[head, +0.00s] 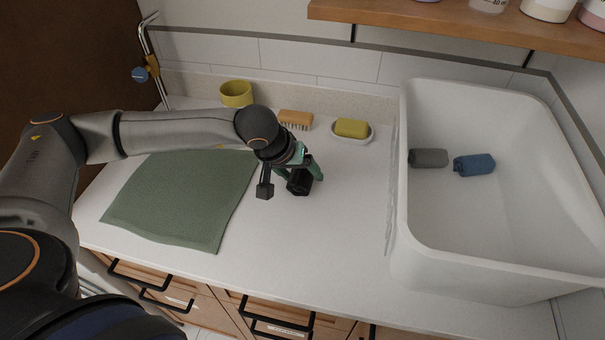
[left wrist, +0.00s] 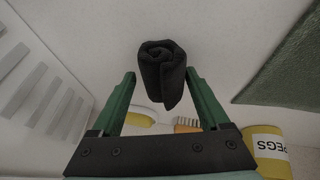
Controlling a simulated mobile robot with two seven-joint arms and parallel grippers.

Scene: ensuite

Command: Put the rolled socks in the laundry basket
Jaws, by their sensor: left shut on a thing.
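My left gripper (head: 300,172) is shut on a black rolled pair of socks (head: 301,185), low over the white counter between the green cloth and the laundry basket. I cannot tell whether the roll touches the counter. In the left wrist view the black roll (left wrist: 163,72) sits between the green fingertips, its spiral end showing. The white laundry basket (head: 480,262) stands on the right, open at the top. A grey rolled pair (head: 429,158) and a blue rolled pair (head: 474,165) lie inside it. The basket's slotted side (left wrist: 35,85) shows in the left wrist view. My right gripper is not in view.
A green cloth (head: 185,195) lies flat on the counter's left. A yellow pegs pot (head: 236,94), a wooden brush (head: 295,118) and yellow soap (head: 351,128) in a dish stand along the back. A wooden shelf (head: 450,25) hangs above. The counter's front middle is clear.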

